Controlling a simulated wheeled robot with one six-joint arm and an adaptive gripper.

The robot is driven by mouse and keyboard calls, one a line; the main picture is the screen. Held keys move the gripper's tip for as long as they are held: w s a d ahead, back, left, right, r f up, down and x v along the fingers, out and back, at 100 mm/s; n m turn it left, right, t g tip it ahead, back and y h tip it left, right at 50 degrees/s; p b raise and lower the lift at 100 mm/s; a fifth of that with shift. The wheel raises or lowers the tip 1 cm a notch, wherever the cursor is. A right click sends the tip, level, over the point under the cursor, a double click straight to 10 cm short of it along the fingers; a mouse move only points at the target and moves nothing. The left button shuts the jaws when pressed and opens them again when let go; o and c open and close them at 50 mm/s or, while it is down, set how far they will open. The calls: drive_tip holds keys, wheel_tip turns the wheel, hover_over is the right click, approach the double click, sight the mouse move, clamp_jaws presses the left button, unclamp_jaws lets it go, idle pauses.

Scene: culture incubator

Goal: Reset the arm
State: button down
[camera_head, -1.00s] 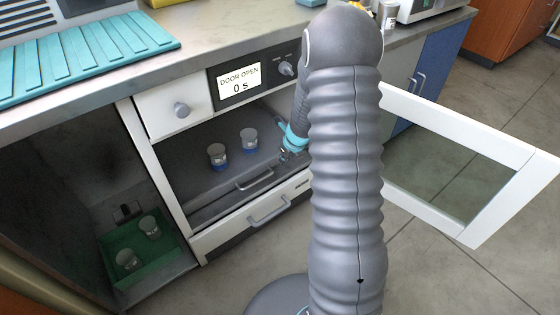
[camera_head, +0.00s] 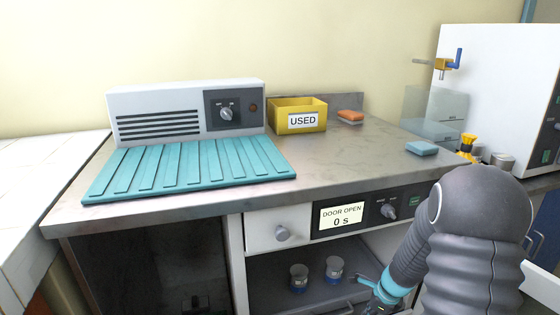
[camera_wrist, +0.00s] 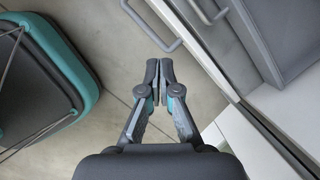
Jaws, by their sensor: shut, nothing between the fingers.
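My arm (camera_head: 475,235) rises at the right of the head view and bends toward the open incubator. My gripper (camera_wrist: 159,75) is shut and empty in the wrist view, with its fingertips together above the floor. A metal drawer handle (camera_wrist: 152,28) lies just beyond the fingertips in that view. In the head view only the teal wrist part (camera_head: 388,288) shows clearly, at the right edge of the incubator opening. The fingers are hard to make out there. The incubator display (camera_head: 341,216) reads "DOOR OPEN 0 s".
Two lidded jars (camera_head: 299,278) stand inside the incubator. A white cabinet (camera_head: 490,90) stands at the right. A teal-rimmed stool-like object (camera_wrist: 85,75) is near the gripper.

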drive_tip(key=s+a+r+n+t, duration=0.1)
drive_tip(key=s+a+r+n, duration=0.2)
drive_tip(key=s+r+n, duration=0.4)
drive_tip(key=s+a+r+n+t+h, duration=0.1)
drive_tip(key=s+a+r+n, duration=0.2)
drive_tip(key=s+r+n, duration=0.5)
drive_tip(key=s+a+r+n+t+h, duration=0.1)
drive_tip(key=s+a+r+n, duration=0.2)
drive_tip(key=s+r+n, duration=0.5)
wheel_tip(320, 180, up, 6)
drive_tip(key=shift+s+a+f+t, duration=0.1)
drive_tip(key=shift+s+a+t, duration=0.2)
drive_tip(key=shift+s, duration=0.1)
